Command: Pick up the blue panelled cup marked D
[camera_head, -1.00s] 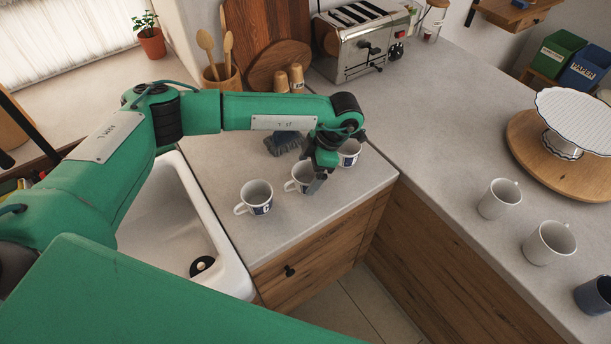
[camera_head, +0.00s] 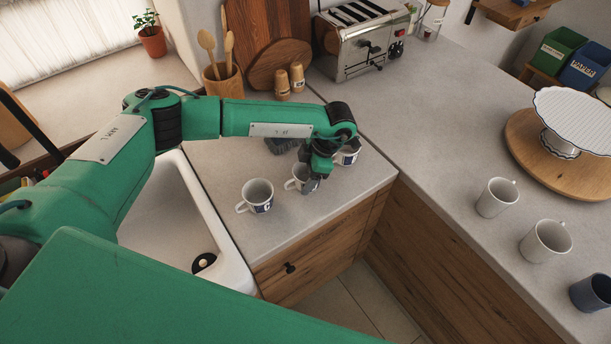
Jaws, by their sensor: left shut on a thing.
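Three white cups with blue panels stand in a row on the counter by the sink. The left cup (camera_head: 257,198) has a letter that looks like C. The middle cup (camera_head: 294,183) is partly hidden by my left gripper (camera_head: 311,184), and its letter cannot be read. My left gripper points down at this cup's right side and is shut on it. The cup still appears upright at counter level. The right cup (camera_head: 349,153) stands just behind the gripper, partly covered, its letter unclear. My right gripper is not in view.
A dark grey object (camera_head: 283,145) lies behind the cups, partly under my arm. The sink (camera_head: 165,225) is at the left, the toaster (camera_head: 358,42) at the back. Two plain white cups (camera_head: 497,198) and a dark cup (camera_head: 592,293) stand on the right counter, near a cake stand (camera_head: 572,110).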

